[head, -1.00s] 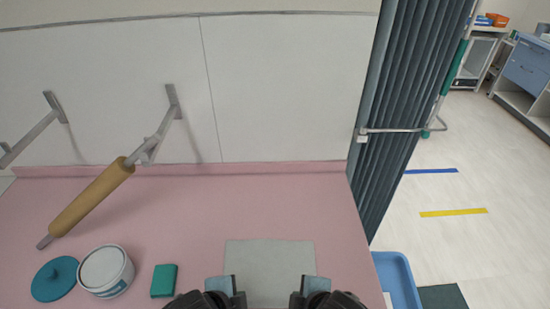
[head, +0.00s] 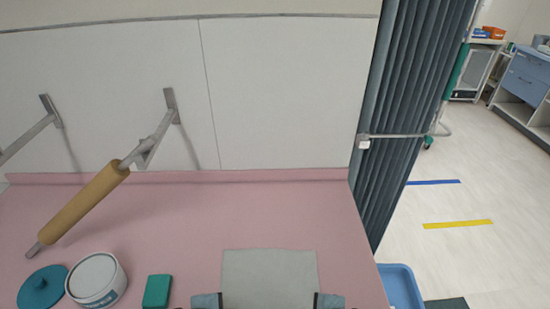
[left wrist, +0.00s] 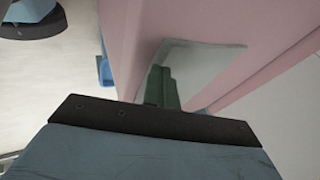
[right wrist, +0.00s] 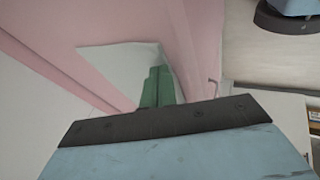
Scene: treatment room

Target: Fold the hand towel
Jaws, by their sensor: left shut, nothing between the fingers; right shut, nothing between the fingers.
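The hand towel (head: 268,278) is a flat pale grey rectangle lying on the pink padded top (head: 200,220) near its front edge. Its near end is cut off by the bottom of the head view. The towel also shows in the left wrist view (left wrist: 205,62) and the right wrist view (right wrist: 112,65). My left gripper (left wrist: 162,80) is shut and empty, with green fingers pointing toward the towel. My right gripper (right wrist: 156,80) is shut and empty, also pointing toward the towel. In the head view only parts of them show, at the towel's left and right sides.
A green block (head: 157,291), a white tub (head: 97,280) and a teal lid (head: 42,287) sit left of the towel. A blue tray (head: 400,285) and a grey-green curtain (head: 410,100) stand right. The top behind the towel is clear.

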